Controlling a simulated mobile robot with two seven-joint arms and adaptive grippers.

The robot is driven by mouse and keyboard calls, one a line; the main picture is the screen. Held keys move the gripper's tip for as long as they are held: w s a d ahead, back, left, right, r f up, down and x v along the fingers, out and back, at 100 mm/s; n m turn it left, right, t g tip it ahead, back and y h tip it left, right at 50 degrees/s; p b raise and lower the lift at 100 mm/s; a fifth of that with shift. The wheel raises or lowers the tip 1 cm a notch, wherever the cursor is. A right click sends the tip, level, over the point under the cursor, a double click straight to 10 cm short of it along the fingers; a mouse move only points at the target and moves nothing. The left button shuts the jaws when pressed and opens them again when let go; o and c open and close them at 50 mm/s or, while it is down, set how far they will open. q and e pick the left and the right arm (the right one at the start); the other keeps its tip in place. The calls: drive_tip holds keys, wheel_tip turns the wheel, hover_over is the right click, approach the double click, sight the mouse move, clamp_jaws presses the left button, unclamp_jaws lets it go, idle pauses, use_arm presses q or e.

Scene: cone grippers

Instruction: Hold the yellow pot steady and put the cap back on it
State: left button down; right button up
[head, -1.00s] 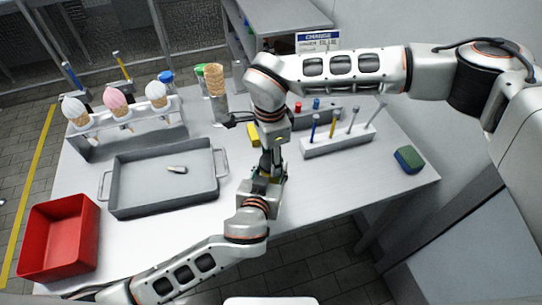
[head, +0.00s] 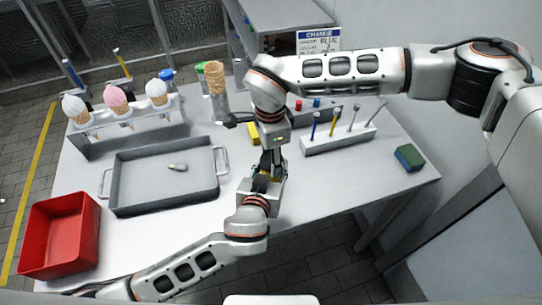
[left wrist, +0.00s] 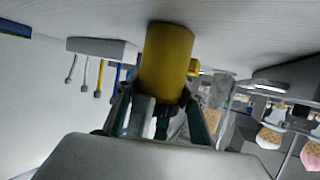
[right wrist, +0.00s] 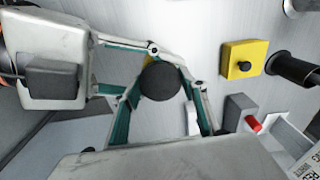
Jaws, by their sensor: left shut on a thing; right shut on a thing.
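The yellow pot (left wrist: 167,55) is a plain cylinder, gripped by my left gripper (left wrist: 160,100) in the left wrist view. The black round cap (right wrist: 160,82) is between the fingers of my right gripper (right wrist: 160,90), which is shut on it. In the right wrist view a sliver of yellow shows behind the cap, and the left gripper's fingers reach in from the left. In the head view my right gripper (head: 271,163) is directly above my left gripper (head: 264,185), and they hide most of the pot and cap. I cannot tell whether the cap touches the pot.
A grey tray (head: 113,182) with a small object lies left, beside a red bin (head: 92,235). An ice-cream cone rack (head: 85,150) stands behind. A white tool holder (head: 325,148) and a blue-green block (head: 409,158) are right. A yellow button box (right wrist: 238,68) is near the grippers.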

drive_tip(key=m, duration=0.4)
drive_tip(key=shift+f+m, duration=0.15)
drive_tip(key=shift+m, duration=0.25)
drive_tip(key=shift+a+r, duration=0.1)
drive_tip(key=shift+r, duration=0.1)
idle(0.5)
drive_tip(key=o, duration=0.8)
drive_tip(key=shift+o, duration=0.2)
drive_tip(key=shift+r, duration=2.2)
drive_tip(key=shift+c, duration=0.3)
